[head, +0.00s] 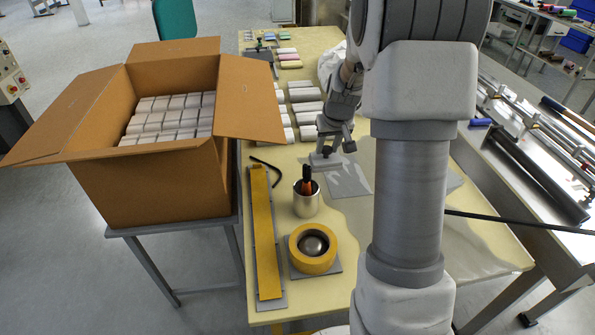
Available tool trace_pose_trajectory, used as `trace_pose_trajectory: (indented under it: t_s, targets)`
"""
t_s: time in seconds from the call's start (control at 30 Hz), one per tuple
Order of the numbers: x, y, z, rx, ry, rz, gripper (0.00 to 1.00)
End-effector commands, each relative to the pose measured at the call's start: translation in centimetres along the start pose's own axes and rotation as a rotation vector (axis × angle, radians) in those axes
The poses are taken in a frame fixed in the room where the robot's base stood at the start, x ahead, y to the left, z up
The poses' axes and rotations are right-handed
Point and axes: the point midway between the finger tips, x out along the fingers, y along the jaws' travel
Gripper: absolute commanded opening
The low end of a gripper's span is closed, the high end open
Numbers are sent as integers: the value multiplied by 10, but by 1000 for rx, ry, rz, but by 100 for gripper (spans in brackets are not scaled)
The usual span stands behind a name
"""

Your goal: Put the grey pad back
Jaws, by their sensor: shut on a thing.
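My gripper (331,148) points down over the yellow table (330,213), behind and left of my large arm links. It is shut on a small light-grey block, which I take to be the grey pad (324,162). The pad is just above or at the back left edge of a flat grey mat (350,183); I cannot tell if it touches. Part of the mat's right side is close to my arm.
A metal cup (306,204) with a dark and orange tool stands in front of the mat. A yellow ring (327,261) and a long yellow bar (264,230) lie nearer. A black hooked rod (267,164) and rows of wrapped packs (306,107) lie left and behind. A cardboard box (150,185) stands left.

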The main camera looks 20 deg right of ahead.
Motion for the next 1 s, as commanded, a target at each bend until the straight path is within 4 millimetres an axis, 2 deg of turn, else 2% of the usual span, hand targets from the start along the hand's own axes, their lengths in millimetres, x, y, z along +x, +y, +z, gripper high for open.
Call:
trace_pose_trajectory:
  t_s: [0.1, 0.33, 0.57, 0.8, 1.0]
  targets:
    - [20, -28, -3, -8, -2, -1, 0]
    - [46, -62, -7, -3, 1, 0, 0]
    - [58, -67, -4, 0, -1, 1, 0]
    - [87, -66, 8, 1, -1, 1, 0]
    - [87, -67, 7, 0, 2, 1, 0]
